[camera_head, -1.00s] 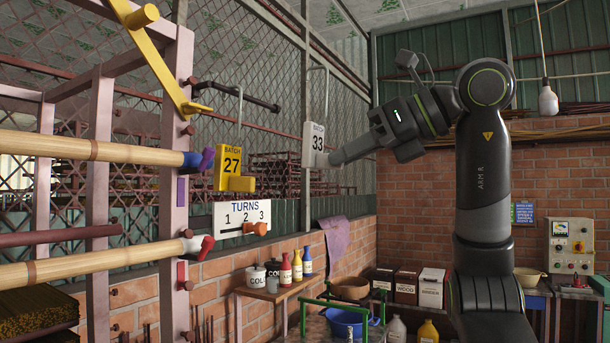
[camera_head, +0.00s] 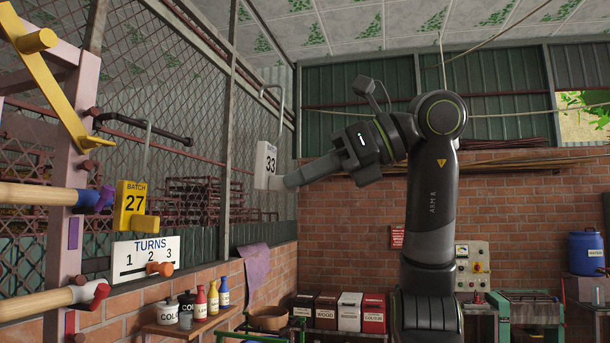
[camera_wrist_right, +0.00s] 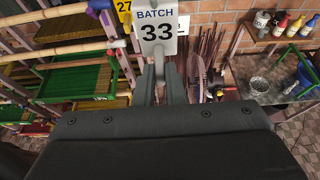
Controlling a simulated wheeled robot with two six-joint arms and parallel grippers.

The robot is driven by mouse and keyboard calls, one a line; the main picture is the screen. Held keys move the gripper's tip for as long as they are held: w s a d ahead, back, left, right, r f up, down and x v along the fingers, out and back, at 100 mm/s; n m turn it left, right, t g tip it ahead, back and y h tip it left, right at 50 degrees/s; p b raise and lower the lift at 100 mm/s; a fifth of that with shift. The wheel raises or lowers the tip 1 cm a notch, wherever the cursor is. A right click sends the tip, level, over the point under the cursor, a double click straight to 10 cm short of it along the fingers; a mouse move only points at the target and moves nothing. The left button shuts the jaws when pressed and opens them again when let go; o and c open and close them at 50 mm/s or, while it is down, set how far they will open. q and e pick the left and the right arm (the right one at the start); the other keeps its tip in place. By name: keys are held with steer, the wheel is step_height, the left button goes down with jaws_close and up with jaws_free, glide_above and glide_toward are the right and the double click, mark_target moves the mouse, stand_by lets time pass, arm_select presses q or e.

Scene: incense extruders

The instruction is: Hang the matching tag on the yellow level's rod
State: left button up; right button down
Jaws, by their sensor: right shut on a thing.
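My right gripper (camera_head: 286,183) is shut on a white tag (camera_head: 265,165) marked BATCH 33, with a grey wire hook rising from its top. The tag is also close up in the right wrist view (camera_wrist_right: 158,32), above my finger tips (camera_wrist_right: 160,85). It is in the air, to the right of a dark rod (camera_head: 150,131) and apart from it. The rod sticks out from a pink post near a yellow slanted bar (camera_head: 45,75). A yellow tag (camera_head: 130,205) marked BATCH 27 is below the rod, with a grey hook reaching up to it. My left gripper is out of view.
A white TURNS board (camera_head: 145,257) with an orange knob is below the yellow tag. Capped bamboo poles (camera_head: 40,303) stick out at the left. A mesh fence (camera_head: 190,80) stands behind the rod. The space between the held tag and the rod looks clear.

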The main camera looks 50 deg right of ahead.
steer(key=s+d, duration=0.3)
steer(key=s, duration=0.5)
steer(key=shift+s+d+r, duration=0.15)
steer(key=shift+s+d, duration=0.05)
steer(key=shift+d, duration=0.05)
stand_by(0.4)
stand_by(0.6)
